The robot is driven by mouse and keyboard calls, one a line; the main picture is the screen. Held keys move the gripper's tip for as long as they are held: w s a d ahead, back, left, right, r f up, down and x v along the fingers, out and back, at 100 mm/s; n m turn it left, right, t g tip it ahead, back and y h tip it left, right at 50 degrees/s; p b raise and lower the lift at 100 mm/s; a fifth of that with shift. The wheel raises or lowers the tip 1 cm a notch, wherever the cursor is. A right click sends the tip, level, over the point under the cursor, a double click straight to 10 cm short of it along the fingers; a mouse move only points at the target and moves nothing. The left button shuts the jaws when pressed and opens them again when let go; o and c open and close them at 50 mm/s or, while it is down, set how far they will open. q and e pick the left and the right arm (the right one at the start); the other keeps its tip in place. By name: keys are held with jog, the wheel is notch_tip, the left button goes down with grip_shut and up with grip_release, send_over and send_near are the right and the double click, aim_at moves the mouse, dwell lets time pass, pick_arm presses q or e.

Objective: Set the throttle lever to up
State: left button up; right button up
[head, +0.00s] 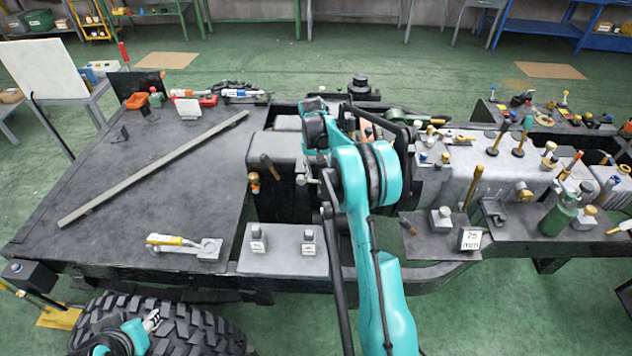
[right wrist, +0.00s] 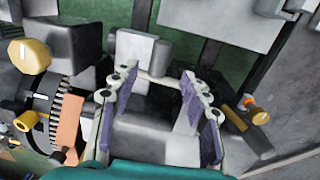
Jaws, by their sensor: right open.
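No lever is clearly marked as the throttle. A short dark lever (head: 268,165) with an orange-and-white knob beside it stands on the dark chassis housing, left of my right gripper. A similar dark bar (right wrist: 240,128) with an orange knob shows at the right of the right wrist view. My right gripper (right wrist: 158,76) is open, with purple pads apart, over a grey block; it touches no lever that I can make out. In the head view my right arm hides most of it. My left gripper (head: 150,321) is low at the left, above the tyre; its jaw opening is unclear.
A long grey bar (head: 155,168) lies across the dark plate at left.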

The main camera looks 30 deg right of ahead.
aim_at(321, 187)
jog(key=f, duration=0.4)
jog(key=f+b, duration=0.1)
jog(key=f, duration=0.1)
jog(key=shift+s+d+f, duration=0.15)
jog(key=shift+d+f, duration=0.1)
jog(key=shift+c, duration=0.3)
grip_shut()
